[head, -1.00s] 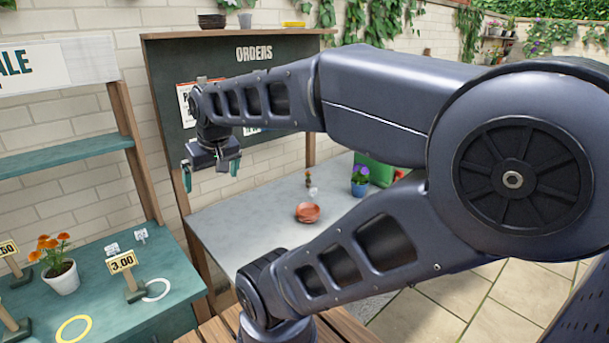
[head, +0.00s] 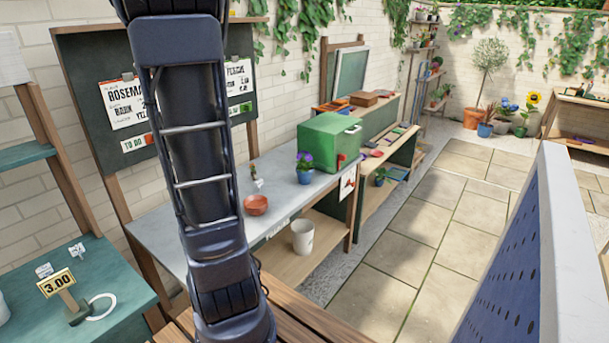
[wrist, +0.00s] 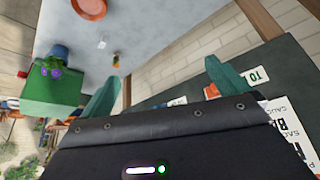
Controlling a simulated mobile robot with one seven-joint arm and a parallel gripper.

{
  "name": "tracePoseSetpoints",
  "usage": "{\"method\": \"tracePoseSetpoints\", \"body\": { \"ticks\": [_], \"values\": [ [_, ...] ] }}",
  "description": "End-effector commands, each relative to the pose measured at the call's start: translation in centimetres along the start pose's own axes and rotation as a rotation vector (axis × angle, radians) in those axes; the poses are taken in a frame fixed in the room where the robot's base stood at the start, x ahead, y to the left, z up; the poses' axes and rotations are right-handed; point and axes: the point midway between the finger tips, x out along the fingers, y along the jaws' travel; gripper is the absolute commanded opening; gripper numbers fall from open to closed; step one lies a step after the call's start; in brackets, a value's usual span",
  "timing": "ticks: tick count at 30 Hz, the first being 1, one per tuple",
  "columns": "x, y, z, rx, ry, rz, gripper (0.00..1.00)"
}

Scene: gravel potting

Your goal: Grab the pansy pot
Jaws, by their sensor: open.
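The pansy pot (head: 305,177) is a small blue pot with purple flowers. It stands upright on the grey bench, just left of the green box. In the wrist view the pansy pot (wrist: 61,49) is at the upper left, with its purple flowers over the green box. My gripper (wrist: 165,82) shows there with its two teal fingers wide apart and nothing between them. It is apart from the pot and faces the bench and the order board. In the head view my arm rises out of the top of the picture, so my gripper is hidden there.
The green box (head: 325,142) stands close beside the pot. A terracotta saucer (head: 256,206) and a small plant with a white tag (head: 255,178) are on the grey bench (head: 215,211). A white bucket (head: 303,237) sits on the lower shelf. The order board (head: 100,70) stands behind.

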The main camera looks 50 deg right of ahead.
Motion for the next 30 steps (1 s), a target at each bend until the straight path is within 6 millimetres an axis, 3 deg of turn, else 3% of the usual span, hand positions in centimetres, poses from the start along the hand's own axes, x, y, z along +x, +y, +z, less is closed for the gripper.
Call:
{"method": "tracePoseSetpoints", "body": {
  "ticks": [6,15,22,30],
  "values": [
    [5.5,6.9,-4.0,0.117,0.014,0.062,1.0],
    [12.9,18.2,-7.0,0.268,0.041,0.148,1.0],
    [18.7,28.1,-6.9,0.382,0.061,0.217,1.0],
    [24.7,39.6,-4.1,0.501,0.081,0.295,1.0]
  ]
}}
